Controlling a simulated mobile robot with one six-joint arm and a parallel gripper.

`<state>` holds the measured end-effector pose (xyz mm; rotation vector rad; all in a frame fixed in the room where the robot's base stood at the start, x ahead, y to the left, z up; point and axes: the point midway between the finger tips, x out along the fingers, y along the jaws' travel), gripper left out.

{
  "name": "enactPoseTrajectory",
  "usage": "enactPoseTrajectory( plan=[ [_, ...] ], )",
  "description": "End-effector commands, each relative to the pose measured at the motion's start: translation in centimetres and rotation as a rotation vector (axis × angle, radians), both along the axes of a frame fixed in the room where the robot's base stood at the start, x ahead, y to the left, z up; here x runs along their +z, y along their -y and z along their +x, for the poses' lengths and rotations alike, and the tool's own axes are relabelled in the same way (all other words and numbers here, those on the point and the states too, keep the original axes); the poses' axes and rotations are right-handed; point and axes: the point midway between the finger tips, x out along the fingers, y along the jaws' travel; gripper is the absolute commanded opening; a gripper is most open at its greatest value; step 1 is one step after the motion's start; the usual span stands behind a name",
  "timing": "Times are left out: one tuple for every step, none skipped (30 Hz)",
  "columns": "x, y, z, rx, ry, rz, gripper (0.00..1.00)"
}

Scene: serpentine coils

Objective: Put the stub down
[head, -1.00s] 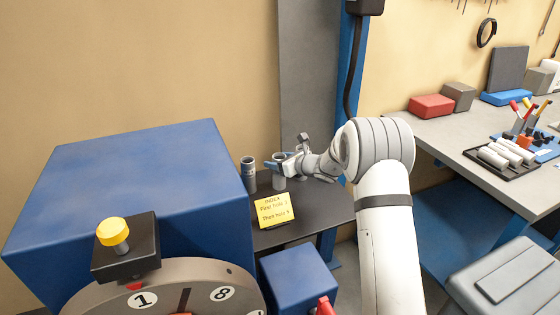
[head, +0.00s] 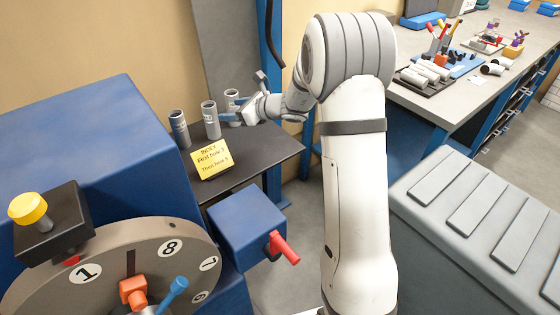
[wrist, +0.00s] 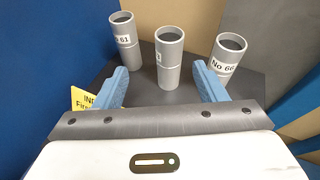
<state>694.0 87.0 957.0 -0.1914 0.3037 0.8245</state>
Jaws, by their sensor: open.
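Three grey tube stubs stand upright on a dark shelf (head: 262,150). The left stub (head: 180,130) reads "No 61" in the wrist view (wrist: 125,40). The middle stub (head: 211,121) also shows in the wrist view (wrist: 169,65), its label only partly readable. The right stub (head: 232,97), marked "No 66" in the wrist view (wrist: 226,55), stands farther back. My gripper (head: 227,117) is open, its blue fingers pointing at the middle stub. In the wrist view my gripper (wrist: 161,72) has one finger on each side of that stub, with gaps; the right finger partly covers the "No 66" stub.
A yellow INDEX card (head: 211,160) stands at the shelf's front. A large blue housing (head: 90,150) and a numbered disc (head: 110,262) are at left. A blue box with a red handle (head: 283,247) sits below the shelf. A workbench (head: 470,60) is at right.

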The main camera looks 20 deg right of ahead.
Motion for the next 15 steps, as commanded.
enactPoseTrajectory(
  plan=[
    [0.9, -0.6, -1.3, 0.049, 0.025, -0.048, 0.65],
    [1.4, -1.0, -2.3, 0.090, 0.045, -0.089, 0.65],
    [2.0, -1.5, -4.1, 0.155, 0.075, -0.155, 0.65],
    [2.4, -1.9, -5.6, 0.212, 0.102, -0.213, 0.65],
    [2.9, -2.2, -7.2, 0.274, 0.132, -0.274, 0.65],
    [3.4, -2.6, -9.6, 0.362, 0.172, -0.361, 0.65],
    [3.6, -2.8, -11.4, 0.430, 0.204, -0.427, 0.65],
    [3.8, -2.9, -13.2, 0.499, 0.236, -0.493, 0.65],
    [4.0, -2.8, -15.6, 0.590, 0.277, -0.581, 0.65],
    [4.0, -2.6, -17.3, 0.659, 0.308, -0.647, 0.65],
    [4.1, -2.4, -19.1, 0.728, 0.339, -0.711, 0.65],
    [4.1, -2.0, -21.3, 0.821, 0.379, -0.796, 0.65],
    [4.0, -1.5, -23.0, 0.890, 0.408, -0.860, 0.65],
    [3.9, -1.0, -24.7, 0.962, 0.438, -0.923, 0.65],
    [3.8, -0.2, -26.7, 1.056, 0.473, -1.007, 0.65]
  ],
)
